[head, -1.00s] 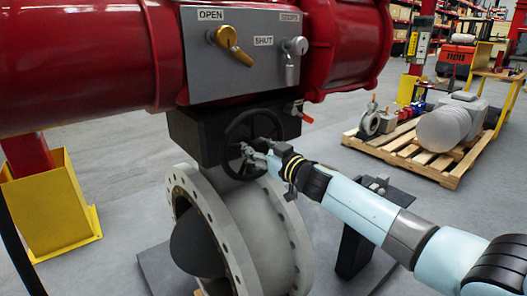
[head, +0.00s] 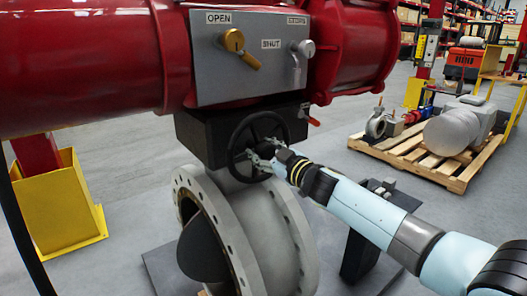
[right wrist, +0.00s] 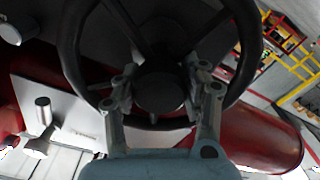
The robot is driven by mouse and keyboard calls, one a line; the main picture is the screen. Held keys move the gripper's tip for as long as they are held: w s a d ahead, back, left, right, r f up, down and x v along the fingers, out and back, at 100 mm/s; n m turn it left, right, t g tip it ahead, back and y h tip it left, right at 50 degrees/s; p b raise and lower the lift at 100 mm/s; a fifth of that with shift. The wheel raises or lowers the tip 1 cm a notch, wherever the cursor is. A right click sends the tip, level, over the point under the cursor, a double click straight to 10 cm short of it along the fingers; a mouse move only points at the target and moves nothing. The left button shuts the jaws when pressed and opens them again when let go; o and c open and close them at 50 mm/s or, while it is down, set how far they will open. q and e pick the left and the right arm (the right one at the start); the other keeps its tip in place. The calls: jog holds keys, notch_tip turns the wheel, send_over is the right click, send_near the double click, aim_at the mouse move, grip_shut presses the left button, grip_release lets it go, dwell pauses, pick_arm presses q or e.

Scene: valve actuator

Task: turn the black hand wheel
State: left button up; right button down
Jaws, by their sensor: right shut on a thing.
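The black hand wheel (head: 231,150) is on the front of a black gearbox (head: 195,140) under the red actuator. It stands upright, facing my right arm. In the right wrist view its rim (right wrist: 68,42) fills the upper middle, with spokes running to a round hub (right wrist: 160,93). My right gripper (head: 262,158) is at the wheel's lower middle and shut on it. In the right wrist view the two fingers of my right gripper (right wrist: 161,85) reach across the lower rim, one on each side of the hub. Exact finger contact is hard to see. My left gripper is not in view.
A grey panel (head: 215,75) with a gold lever (head: 236,42) and a silver lever (head: 301,50) is above the wheel. A small red-handled lever (head: 310,117) is right of it. The grey flanged valve body (head: 265,215) is below. A loaded pallet (head: 400,157) stands farther right.

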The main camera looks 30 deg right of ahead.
jog(key=c, duration=0.6)
grip_release()
jog(key=shift+c, duration=0.2)
jog(key=shift+s, duration=0.1)
jog(key=s, duration=1.1)
jog(key=shift+s+d, duration=0.4)
jog(key=shift+d, duration=0.05)
